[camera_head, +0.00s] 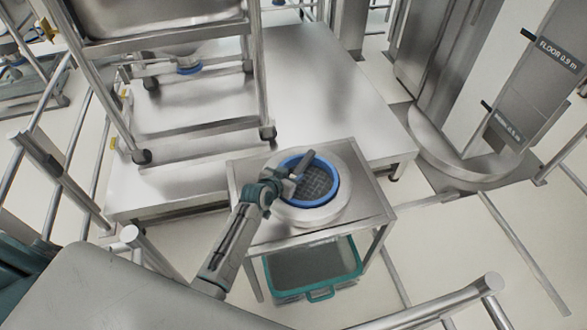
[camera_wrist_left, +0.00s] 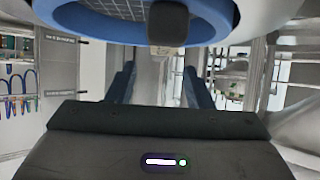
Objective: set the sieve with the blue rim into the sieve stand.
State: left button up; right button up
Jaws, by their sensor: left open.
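The sieve with the blue rim (camera_head: 318,183) lies over a pale round stand (camera_head: 335,214) on a small steel table. Its dark mesh faces up. I cannot tell whether it is fully seated. My left gripper (camera_head: 302,166) is at the sieve's upper left edge, with its fingers open. In the left wrist view the blue rim (camera_wrist_left: 90,22) crosses the top, and a dark block (camera_wrist_left: 167,22) on the rim hangs in front of the gap between the open fingers (camera_wrist_left: 158,78). No hold is visible. My right gripper is out of view.
A teal-rimmed bin (camera_head: 315,266) stands under the small steel table (camera_head: 375,205). A wide steel platform (camera_head: 330,85) lies behind it, with a wheeled steel frame (camera_head: 200,132) at the left. A steel column (camera_head: 445,60) stands at the right. Railings cross the foreground.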

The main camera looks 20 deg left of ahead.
pick_arm(q)
jog(key=p+v, duration=0.5)
jog(key=v, duration=0.3)
jog(key=shift+s+r, duration=0.25)
jog(key=shift+s, duration=0.1)
